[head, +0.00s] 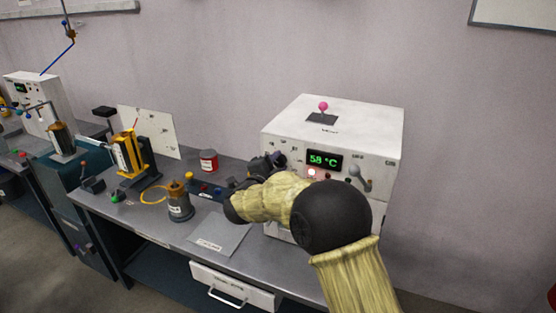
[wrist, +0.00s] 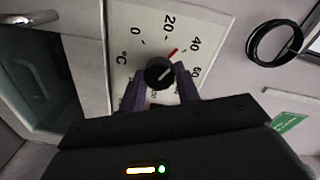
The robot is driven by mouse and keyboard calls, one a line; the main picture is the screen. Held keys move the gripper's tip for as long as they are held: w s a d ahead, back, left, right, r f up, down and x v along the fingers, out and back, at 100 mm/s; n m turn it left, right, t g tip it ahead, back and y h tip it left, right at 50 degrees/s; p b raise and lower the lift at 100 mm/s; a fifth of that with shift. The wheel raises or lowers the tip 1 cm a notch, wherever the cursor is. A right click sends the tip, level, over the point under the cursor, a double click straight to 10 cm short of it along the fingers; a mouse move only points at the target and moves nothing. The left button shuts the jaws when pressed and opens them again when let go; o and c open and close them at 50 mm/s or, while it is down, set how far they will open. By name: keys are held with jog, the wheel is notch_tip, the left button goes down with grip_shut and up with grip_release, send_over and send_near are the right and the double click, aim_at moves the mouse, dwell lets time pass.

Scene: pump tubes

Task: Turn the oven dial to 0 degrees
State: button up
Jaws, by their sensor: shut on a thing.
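The oven (head: 380,140) is a white box at the right end of the bench, and its green display (head: 324,161) reads 58 °C. The oven dial (wrist: 158,72) is a round black knob on a pale scale plate (wrist: 128,22) marked with 0, 20, 40 and 60. A light line on the knob points up and right, and a red mark lies close to 40. My gripper (wrist: 158,84) is shut on the dial, one dark finger on each side. In the head view my gripper (head: 268,164) is at the oven's front left, and my arm hides the dial.
A grey lever (head: 359,178) stands on the oven's front right, and a lit red lamp (head: 312,172) sits below the display. A pink-knobbed lever (head: 323,107) is on top. A metal canister (head: 178,202) and a red tin (head: 208,161) stand left of my arm.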

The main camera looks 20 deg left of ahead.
jog(key=n+p, duration=0.2)
jog(key=n, duration=0.1)
jog(key=shift+a+r+n, duration=0.1)
jog(key=shift+r+n, duration=0.1)
jog(key=shift+n, duration=0.1)
jog(key=n+p, duration=0.3)
jog(key=n, duration=0.1)
jog(key=shift+n, duration=0.3)
jog(key=n+p, duration=0.1)
jog(key=n, duration=0.1)
jog(key=n+p, duration=0.2)
jog(key=shift+f+n, duration=0.2)
jog(key=shift+n, duration=0.2)
jog(key=shift+f+n+p, duration=0.15)
jog(key=shift+n+p, duration=0.45)
jog(key=shift+n, duration=0.2)
jog(key=shift+f, duration=0.1)
jog(key=o, duration=1)
